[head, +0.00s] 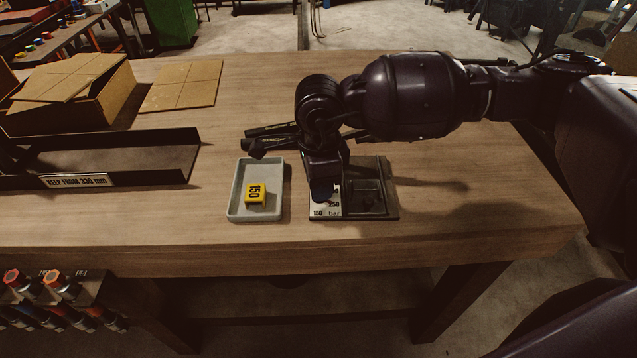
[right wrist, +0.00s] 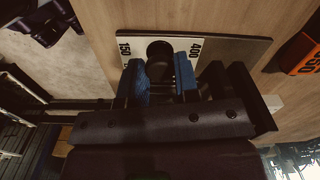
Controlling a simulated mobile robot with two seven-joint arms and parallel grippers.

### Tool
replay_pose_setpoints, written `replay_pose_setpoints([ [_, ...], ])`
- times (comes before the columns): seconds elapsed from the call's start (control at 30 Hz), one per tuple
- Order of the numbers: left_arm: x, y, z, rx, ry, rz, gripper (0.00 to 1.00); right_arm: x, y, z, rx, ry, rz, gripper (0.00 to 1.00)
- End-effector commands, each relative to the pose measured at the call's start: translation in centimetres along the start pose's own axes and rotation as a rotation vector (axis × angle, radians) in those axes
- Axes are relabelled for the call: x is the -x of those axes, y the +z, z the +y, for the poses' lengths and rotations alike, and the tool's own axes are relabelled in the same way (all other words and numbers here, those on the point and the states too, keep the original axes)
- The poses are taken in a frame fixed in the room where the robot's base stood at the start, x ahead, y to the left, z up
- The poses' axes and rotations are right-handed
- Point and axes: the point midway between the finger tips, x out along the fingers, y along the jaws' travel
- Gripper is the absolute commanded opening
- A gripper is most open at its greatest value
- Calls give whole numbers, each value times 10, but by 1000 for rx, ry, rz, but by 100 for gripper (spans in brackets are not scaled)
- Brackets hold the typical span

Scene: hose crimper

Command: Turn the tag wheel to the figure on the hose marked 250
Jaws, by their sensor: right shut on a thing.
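The tag wheel is a dark round knob (right wrist: 160,52) on a plate; the right wrist view shows 150 on the plate to its left and 400 to its right. The wheel's setting is hidden by the gripper. Dark hoses (head: 271,130) lie behind; their marks are too small to read. My left gripper is not in view.
A grey tray (head: 235,212) left of the plate holds a yellow tag (head: 257,194) marked 150. A dark open rack (head: 150,178) marked "KEEP FROM" and a cardboard box (head: 95,105) stand farther left. The table's front strip and right end are clear.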

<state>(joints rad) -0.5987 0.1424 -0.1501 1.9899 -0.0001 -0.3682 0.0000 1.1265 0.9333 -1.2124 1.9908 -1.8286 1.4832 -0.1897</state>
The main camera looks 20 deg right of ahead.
Motion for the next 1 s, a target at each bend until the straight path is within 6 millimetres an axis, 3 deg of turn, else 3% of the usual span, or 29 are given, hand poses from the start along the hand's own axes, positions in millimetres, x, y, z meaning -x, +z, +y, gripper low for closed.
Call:
replay_pose_setpoints([
  [0.63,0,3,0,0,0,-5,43,2,0,-1,47,-4,-2,6],
  [0.67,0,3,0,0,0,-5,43,2,0,-1,47,-4,-2,34],
  [0.8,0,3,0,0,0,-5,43,2,0,-1,46,-3,-1,55],
  [1.0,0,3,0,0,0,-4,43,1,0,0,46,-2,-1,55],
])
